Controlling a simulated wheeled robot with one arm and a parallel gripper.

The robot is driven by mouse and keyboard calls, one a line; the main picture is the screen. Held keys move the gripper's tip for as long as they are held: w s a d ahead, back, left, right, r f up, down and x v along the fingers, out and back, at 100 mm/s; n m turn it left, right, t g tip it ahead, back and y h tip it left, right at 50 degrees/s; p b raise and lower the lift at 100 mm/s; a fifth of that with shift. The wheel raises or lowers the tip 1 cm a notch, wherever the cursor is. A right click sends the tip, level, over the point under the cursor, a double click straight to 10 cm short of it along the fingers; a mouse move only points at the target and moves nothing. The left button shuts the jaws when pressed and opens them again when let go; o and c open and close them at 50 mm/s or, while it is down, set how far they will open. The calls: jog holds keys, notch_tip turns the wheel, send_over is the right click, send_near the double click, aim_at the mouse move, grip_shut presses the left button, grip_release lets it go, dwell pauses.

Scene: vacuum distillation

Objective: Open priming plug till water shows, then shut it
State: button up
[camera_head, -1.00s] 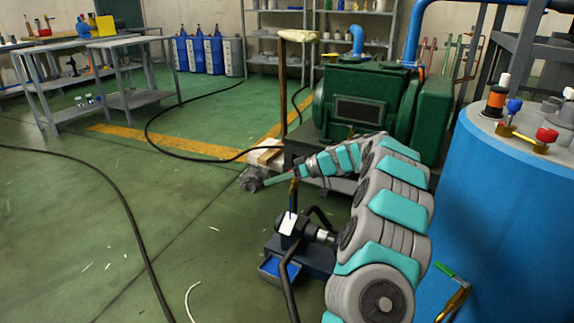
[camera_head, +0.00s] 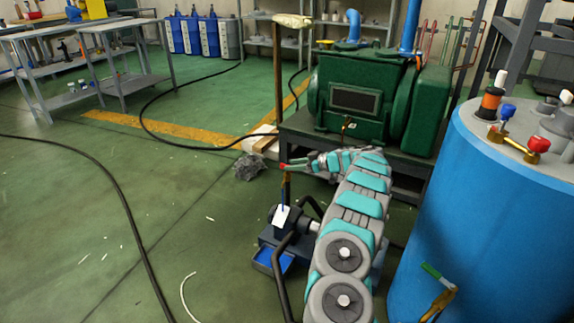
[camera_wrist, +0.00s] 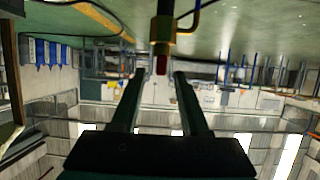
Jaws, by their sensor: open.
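A small dark pump (camera_head: 290,222) with a white tag (camera_head: 281,216) stands low on the floor in the head view. A dark riser with a brass part (camera_head: 286,181) rises from it, and a small red tip (camera_head: 283,166) sits at its top; I take this for the priming plug. In the wrist view the red tip (camera_wrist: 161,66) hangs below a brass fitting (camera_wrist: 161,42), between and just beyond my fingertips. My gripper (camera_wrist: 160,76) is open, with a gap on both sides of the red tip. In the head view my gripper (camera_head: 298,165) is beside the tip, its fingers too small to judge.
A blue tray (camera_head: 270,259) lies at the pump's front. A dark hose (camera_head: 280,270) curves down from it. A large green machine (camera_head: 355,95) stands behind, and a blue tank (camera_head: 490,220) with a brass valve fills the right. The floor at left is mostly open, crossed by a black cable.

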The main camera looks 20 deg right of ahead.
jog(key=shift+x, duration=1.5)
grip_shut()
